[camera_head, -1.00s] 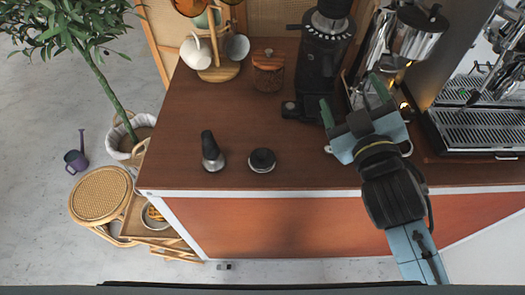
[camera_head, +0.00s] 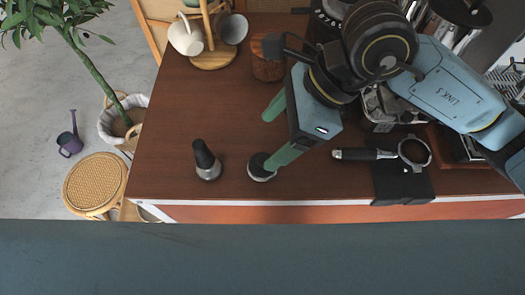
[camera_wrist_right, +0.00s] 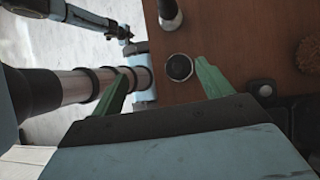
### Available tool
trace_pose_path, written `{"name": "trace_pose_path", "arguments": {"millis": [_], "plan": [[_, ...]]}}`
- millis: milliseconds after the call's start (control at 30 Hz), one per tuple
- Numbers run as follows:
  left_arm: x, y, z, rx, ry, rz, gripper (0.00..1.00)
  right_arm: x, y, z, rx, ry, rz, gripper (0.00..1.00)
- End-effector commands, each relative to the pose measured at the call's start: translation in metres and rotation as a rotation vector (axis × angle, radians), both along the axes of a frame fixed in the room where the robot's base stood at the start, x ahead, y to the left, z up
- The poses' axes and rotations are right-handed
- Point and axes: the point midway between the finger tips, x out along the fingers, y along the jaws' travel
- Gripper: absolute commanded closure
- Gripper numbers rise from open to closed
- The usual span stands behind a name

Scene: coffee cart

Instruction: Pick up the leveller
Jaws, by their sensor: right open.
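The leveller is a small round puck with a black top and a metal rim. In the head view the leveller (camera_head: 257,172) sits on the brown cart top near the front edge, partly covered by a finger. My right gripper (camera_head: 267,140) is open, with one green finger over the leveller and the other farther back. In the right wrist view the leveller (camera_wrist_right: 179,67) shows beyond the open fingers (camera_wrist_right: 161,74), nearer the right finger and not between the pads. My left gripper does not show in the head view.
A black-handled tamper (camera_head: 206,160) stands just left of the leveller. A portafilter (camera_head: 413,152) rests on a black stand at the right. A wooden-lidded jar (camera_head: 267,65) and a cup rack (camera_head: 213,58) stand behind. The cart top left of the gripper is mostly clear.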

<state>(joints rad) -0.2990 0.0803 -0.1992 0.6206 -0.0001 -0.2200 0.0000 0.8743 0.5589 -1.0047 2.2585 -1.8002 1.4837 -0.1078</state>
Motion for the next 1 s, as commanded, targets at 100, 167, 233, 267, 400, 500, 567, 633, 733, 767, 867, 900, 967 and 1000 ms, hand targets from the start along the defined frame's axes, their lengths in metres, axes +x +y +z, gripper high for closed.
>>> {"name": "trace_pose_path", "arguments": {"millis": [100, 167, 233, 267, 400, 500, 567, 633, 733, 767, 867, 900, 967, 1000], "plan": [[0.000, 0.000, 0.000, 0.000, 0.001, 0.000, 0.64, 0.015, -0.021, -0.007, -0.125, -0.071, -0.011, 0.22], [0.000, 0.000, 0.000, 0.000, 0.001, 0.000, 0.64, 0.019, -0.025, -0.011, -0.155, -0.085, -0.015, 0.22], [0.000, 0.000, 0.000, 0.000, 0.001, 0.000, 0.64, 0.020, -0.025, -0.019, -0.169, -0.090, -0.017, 0.22], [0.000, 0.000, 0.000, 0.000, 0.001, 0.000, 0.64, 0.020, -0.023, -0.023, -0.171, -0.089, -0.017, 0.22], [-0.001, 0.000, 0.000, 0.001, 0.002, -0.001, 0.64, 0.019, -0.012, -0.049, -0.169, -0.086, -0.016, 0.22], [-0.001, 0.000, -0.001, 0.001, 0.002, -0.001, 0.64, 0.018, -0.005, -0.066, -0.168, -0.086, -0.016, 0.22], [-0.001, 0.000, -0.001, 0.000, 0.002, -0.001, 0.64, 0.019, -0.002, -0.073, -0.167, -0.089, -0.016, 0.22], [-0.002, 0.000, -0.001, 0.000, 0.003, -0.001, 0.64, 0.018, 0.001, -0.080, -0.167, -0.089, -0.015, 0.22], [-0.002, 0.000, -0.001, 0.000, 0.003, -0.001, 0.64, 0.018, 0.003, -0.085, -0.166, -0.090, -0.016, 0.22], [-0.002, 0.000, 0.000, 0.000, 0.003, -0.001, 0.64, 0.018, 0.004, -0.087, -0.166, -0.089, -0.016, 0.22], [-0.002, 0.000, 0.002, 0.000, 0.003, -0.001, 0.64, 0.014, 0.008, -0.096, -0.167, -0.088, -0.015, 0.22], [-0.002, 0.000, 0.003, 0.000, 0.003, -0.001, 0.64, 0.012, 0.010, -0.102, -0.166, -0.085, -0.015, 0.22], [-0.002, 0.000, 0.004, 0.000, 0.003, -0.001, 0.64, 0.010, 0.014, -0.111, -0.166, -0.085, -0.015, 0.22], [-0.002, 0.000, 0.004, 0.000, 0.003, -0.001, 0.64, 0.009, 0.016, -0.117, -0.166, -0.087, -0.015, 0.22]]}}
